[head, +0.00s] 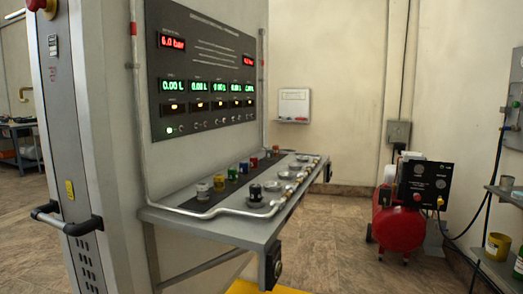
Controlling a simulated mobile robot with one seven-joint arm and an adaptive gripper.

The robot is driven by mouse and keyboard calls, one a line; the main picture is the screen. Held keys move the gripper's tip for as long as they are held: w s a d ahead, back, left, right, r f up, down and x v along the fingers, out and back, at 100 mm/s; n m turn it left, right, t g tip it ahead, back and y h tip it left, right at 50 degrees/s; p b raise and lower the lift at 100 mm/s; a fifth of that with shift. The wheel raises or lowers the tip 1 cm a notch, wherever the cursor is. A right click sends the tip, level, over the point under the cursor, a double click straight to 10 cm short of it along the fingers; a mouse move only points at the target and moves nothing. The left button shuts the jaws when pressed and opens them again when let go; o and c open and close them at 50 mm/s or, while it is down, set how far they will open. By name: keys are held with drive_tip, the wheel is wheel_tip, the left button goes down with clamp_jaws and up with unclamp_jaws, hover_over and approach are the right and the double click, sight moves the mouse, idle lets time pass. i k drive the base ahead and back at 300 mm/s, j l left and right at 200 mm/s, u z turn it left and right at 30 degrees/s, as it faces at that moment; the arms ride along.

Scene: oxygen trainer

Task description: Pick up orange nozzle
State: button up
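Several small coloured cylindrical pieces stand in a row on a dark strip along the back of the trainer's grey shelf (221,227). A yellow-orange piece (219,183) stands near the front end of this row, just behind a pale yellowish piece (202,191). Farther along are blue, red and green pieces, with a red piece (276,150) near the far end. They are too small for me to tell for sure which is the orange nozzle. My gripper is not in view.
A display panel (205,75) with green and red digits rises behind the shelf. A black-topped fitting (256,193), round metal fittings and a grey pipe line the shelf's right side. A red compressor (398,228) stands at right. Tiled floor (335,240) between is clear.

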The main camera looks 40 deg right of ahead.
sight(276, 148)
drive_tip(key=i+l+u, duration=0.2)
drive_tip(key=l, duration=1.05)
drive_tip(key=l+u, duration=0.2)
drive_tip(key=l, duration=1)
drive_tip(key=i+l, duration=0.1)
drive_tip(key=l, duration=2.4)
drive_tip(key=i+j, duration=0.15)
drive_tip(key=i, duration=0.4)
